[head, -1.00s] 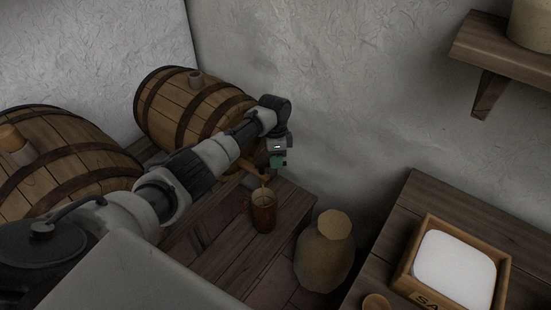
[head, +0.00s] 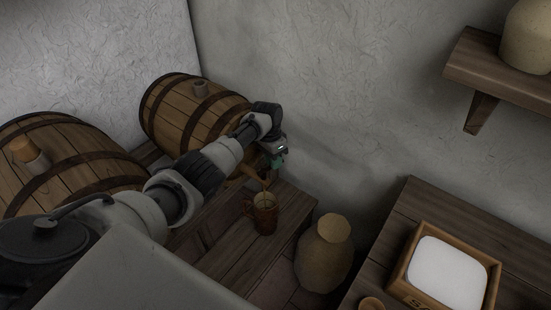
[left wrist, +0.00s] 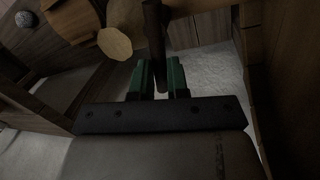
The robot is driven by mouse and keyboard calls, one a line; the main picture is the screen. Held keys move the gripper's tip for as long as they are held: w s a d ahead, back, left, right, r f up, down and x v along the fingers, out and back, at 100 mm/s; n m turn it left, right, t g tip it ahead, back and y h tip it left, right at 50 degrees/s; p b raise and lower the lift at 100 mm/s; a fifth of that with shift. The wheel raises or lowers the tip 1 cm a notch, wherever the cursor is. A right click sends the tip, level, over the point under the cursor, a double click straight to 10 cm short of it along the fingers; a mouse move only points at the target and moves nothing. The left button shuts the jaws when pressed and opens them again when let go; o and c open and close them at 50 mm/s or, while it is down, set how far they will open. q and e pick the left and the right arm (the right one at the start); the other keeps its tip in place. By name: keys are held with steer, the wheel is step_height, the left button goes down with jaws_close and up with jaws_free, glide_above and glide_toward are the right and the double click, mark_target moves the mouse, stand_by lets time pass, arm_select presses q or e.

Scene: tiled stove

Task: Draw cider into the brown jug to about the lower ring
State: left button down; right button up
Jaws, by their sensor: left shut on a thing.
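The brown jug (head: 265,215) stands upright on the wooden bench, its open mouth under the wooden tap (head: 254,172) of the far barrel (head: 185,115). A thin amber streak shows between the tap and the jug mouth. The level inside against the lower ring cannot be made out. My left gripper (head: 277,160) is above the jug at the tap, shut on the tap's handle. In the left wrist view a dark upright handle (left wrist: 155,35) sits between the green fingers (left wrist: 160,80). My right gripper is not in view.
A second barrel (head: 70,160) lies at the left, behind my left arm. A tan jar with a pale lid (head: 325,262) stands right of the bench (head: 235,255). A table at the right holds a box of white salt (head: 447,272). A shelf (head: 490,65) hangs above.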

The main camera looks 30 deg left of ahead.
arm_select(q)
steer(key=shift+w+a+r+n+t+p, duration=0.15)
steer(key=shift+a+n+p, duration=0.2)
steer(key=shift+n, duration=0.4)
steer(key=shift+a+f+n+t+p, duration=0.1)
steer(key=shift+a+n+t+p, duration=0.1)
steer(key=shift+n+p, duration=0.4)
steer(key=shift+a+n, duration=0.1)
steer(key=shift+n, duration=0.25)
steer(key=c, duration=1.1)
jaws_free()
step_height(320, 180, up, 11)
steer(key=a+p, duration=0.1)
steer(key=a, duration=0.1)
steer(key=shift+f, duration=0.2)
steer(key=shift+w, duration=0.1)
